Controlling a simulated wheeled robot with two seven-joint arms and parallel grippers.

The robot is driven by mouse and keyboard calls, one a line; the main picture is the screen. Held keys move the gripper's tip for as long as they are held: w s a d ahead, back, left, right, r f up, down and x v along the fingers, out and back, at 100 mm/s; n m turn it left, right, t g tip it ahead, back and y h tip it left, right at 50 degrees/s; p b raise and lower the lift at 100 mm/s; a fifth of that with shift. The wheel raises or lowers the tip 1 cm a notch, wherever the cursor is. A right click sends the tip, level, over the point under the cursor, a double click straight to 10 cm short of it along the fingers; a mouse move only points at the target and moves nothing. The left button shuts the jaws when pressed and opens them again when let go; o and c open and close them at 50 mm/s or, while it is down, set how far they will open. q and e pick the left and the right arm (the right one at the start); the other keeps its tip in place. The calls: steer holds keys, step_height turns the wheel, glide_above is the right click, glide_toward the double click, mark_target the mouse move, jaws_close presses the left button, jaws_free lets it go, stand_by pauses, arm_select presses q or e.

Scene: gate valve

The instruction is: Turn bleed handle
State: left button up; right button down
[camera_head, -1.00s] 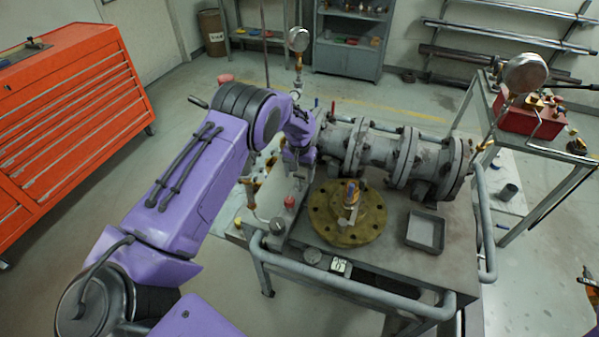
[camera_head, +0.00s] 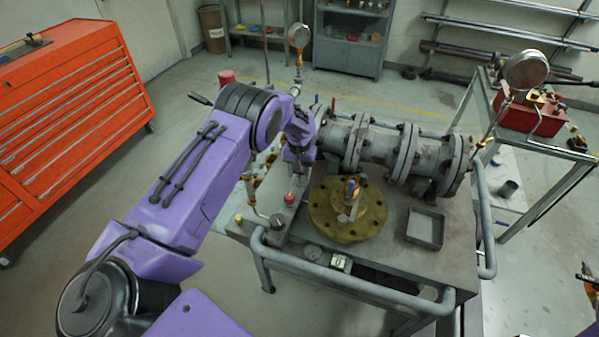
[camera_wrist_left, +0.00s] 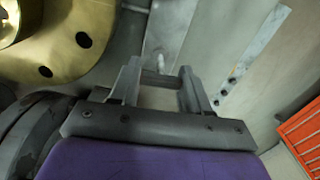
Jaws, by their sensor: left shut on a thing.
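My left gripper (camera_head: 299,172) reaches down at the left end of the grey flanged valve body (camera_head: 372,147), above the bench. In the left wrist view its two fingers (camera_wrist_left: 160,85) stand around a small pale metal piece (camera_wrist_left: 160,64), which I take to be the bleed handle. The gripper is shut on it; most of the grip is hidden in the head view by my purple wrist. A brass round flange (camera_head: 347,226) with bolt holes lies just right of the gripper; it also shows in the left wrist view (camera_wrist_left: 62,45). My right gripper is not in view.
A red-capped fitting (camera_head: 289,198) and a gauge on a pipe (camera_head: 299,37) stand close to the gripper. A grey tray (camera_head: 425,228) lies on the bench (camera_head: 390,262) at right. An orange tool cabinet (camera_head: 75,110) stands at left. Open floor lies between cabinet and bench.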

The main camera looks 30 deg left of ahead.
arm_select(q)
steer(key=n, duration=0.3)
steer(key=shift+b, duration=0.35)
steer(key=n, duration=0.4)
steer(key=shift+n, duration=0.4)
steer(key=n, duration=0.4)
steer(key=shift+r+n, duration=0.1)
steer(key=shift+n, duration=1.9)
steer(key=o, duration=1.1)
steer(key=shift+c, duration=0.2)
